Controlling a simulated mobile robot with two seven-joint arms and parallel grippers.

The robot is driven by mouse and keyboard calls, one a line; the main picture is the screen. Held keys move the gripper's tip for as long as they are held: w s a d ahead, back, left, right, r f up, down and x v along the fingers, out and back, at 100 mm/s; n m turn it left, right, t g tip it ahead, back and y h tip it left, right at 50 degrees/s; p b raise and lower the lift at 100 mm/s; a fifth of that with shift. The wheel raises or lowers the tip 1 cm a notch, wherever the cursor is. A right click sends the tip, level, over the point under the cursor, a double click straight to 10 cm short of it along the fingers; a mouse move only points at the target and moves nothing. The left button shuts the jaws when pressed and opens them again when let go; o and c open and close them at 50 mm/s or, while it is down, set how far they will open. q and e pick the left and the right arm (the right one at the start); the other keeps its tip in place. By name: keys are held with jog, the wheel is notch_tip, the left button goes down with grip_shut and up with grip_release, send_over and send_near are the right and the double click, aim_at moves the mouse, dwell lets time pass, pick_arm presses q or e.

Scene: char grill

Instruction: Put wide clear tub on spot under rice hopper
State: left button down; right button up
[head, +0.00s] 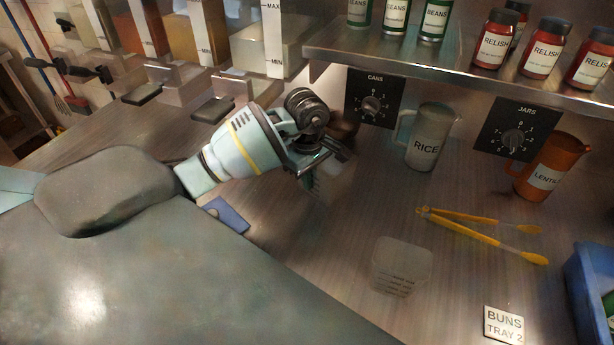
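A clear tub (402,266) with dark measuring marks stands on the steel counter, right of centre and apart from my gripper. Clear hoppers with MAX and MIN marks line the back left. One with pale contents (262,50) is nearest the shelf; no rice label is readable on it. My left gripper (322,168) is over the counter, up and left of the tub. Its fingers are partly hidden by its own body, so their opening is unclear. My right gripper is out of view.
A jug marked RICE (427,142) and an orange lentil jug (547,168) stand below the shelf (450,60). Yellow tongs (480,232), a BUNS card (503,324) and a blue crate (590,285) are at right.

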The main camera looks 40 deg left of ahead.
pick_arm(q)
jog(key=shift+d, duration=0.2)
jog(key=c, duration=2.1)
grip_release()
jog(key=shift+w+f, duration=0.15)
jog(key=shift+f, duration=0.05)
jog(key=o, duration=0.4)
